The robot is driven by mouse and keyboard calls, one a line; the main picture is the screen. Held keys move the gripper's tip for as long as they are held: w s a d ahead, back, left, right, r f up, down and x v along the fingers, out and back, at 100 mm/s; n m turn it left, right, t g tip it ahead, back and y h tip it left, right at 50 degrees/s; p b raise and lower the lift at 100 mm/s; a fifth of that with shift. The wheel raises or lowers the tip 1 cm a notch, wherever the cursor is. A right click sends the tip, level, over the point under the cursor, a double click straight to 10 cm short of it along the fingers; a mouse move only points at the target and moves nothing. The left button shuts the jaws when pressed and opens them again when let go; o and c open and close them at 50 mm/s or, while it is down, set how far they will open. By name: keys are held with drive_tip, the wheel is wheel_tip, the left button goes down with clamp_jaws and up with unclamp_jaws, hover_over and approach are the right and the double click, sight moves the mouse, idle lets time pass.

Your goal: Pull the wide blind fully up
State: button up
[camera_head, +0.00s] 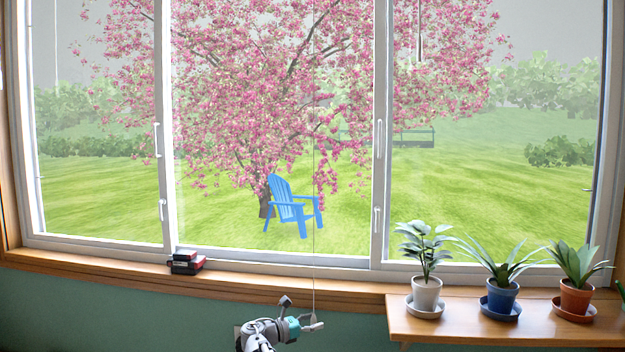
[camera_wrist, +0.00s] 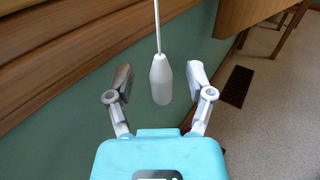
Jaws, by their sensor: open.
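A thin cord (camera_head: 314,200) hangs down in front of the middle window pane in the head view. It ends in a white pull handle (camera_wrist: 161,80), which shows in the wrist view. My gripper (camera_wrist: 160,82) is open, with one finger on each side of the handle and visible gaps to both. In the head view my gripper (camera_head: 308,318) is at the bottom centre, below the window sill, at the cord's lower end. The blind itself is not visible in the window; its top edge is out of frame.
A wooden shelf (camera_head: 460,329) juts out at the right with three potted plants (camera_head: 426,293). The green wall (camera_wrist: 75,125) is close on the left in the wrist view. Floor shows at right.

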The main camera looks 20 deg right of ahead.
drive_tip(key=shift+a, duration=0.1)
drive_tip(key=shift+s+a, duration=0.1)
drive_tip(key=shift+a, duration=2.35)
drive_tip(key=a, duration=1.2)
drive_tip(key=shift+s, duration=0.2)
drive_tip(key=shift+s, duration=0.1)
